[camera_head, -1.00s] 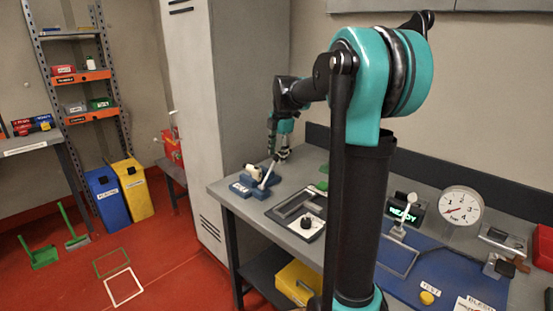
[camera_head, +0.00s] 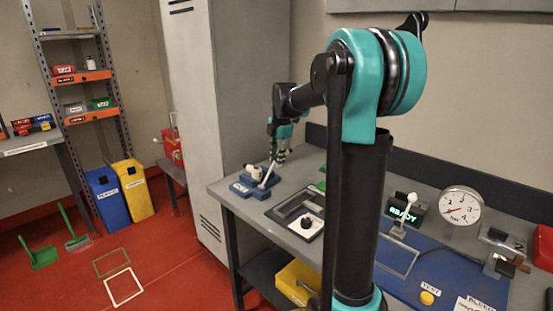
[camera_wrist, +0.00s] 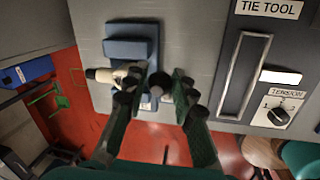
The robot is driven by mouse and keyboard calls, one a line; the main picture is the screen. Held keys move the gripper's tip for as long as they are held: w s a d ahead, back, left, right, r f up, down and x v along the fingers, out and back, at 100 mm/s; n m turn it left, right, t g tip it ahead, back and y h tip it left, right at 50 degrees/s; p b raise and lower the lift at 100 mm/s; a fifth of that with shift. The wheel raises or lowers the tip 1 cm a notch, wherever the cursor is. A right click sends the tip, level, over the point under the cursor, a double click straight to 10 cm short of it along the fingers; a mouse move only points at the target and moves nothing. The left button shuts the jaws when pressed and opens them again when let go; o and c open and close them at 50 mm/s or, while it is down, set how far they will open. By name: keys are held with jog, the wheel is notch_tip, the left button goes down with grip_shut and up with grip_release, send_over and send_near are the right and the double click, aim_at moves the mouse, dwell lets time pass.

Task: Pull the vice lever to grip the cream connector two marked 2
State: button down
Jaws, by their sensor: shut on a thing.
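The blue vice (camera_head: 241,188) sits at the far left end of the workbench; it also shows in the wrist view (camera_wrist: 130,48). The cream connector (camera_wrist: 112,74) lies across the vice. It shows small in the head view (camera_head: 253,171), and I cannot read a mark on it. The vice lever (camera_head: 267,179) is a pale rod leaning up from the vice toward my gripper (camera_head: 276,160). In the wrist view, my gripper (camera_wrist: 162,92) has its fingers on either side of the lever's dark round knob (camera_wrist: 160,83) and is shut on it. The fingers partly hide the vice and connector.
A tie tool panel (camera_wrist: 246,75) with a tension dial (camera_wrist: 278,116) lies right of the vice. Farther right are a lit READY box (camera_head: 404,212), a round gauge (camera_head: 461,206) and a blue mat (camera_head: 455,270). The bench's left edge is close to the vice.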

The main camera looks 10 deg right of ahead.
jog(key=shift+a, duration=0.1)
jog(key=shift+s+a+r+t+h, duration=0.45)
jog(key=shift+a+t+h, duration=0.05)
jog(key=shift+a+h, duration=0.1)
jog(key=s+a+n+t+h, duration=0.1)
jog(key=s+a+t+h, duration=0.5)
jog(key=s+a+h, duration=0.1)
jog(key=shift+a+r+h, duration=0.25)
jog(key=shift+a+h, duration=0.25)
jog(key=shift+a, duration=0.65)
jog(key=c, duration=1.3)
grip_release()
jog(key=shift+o, duration=0.2)
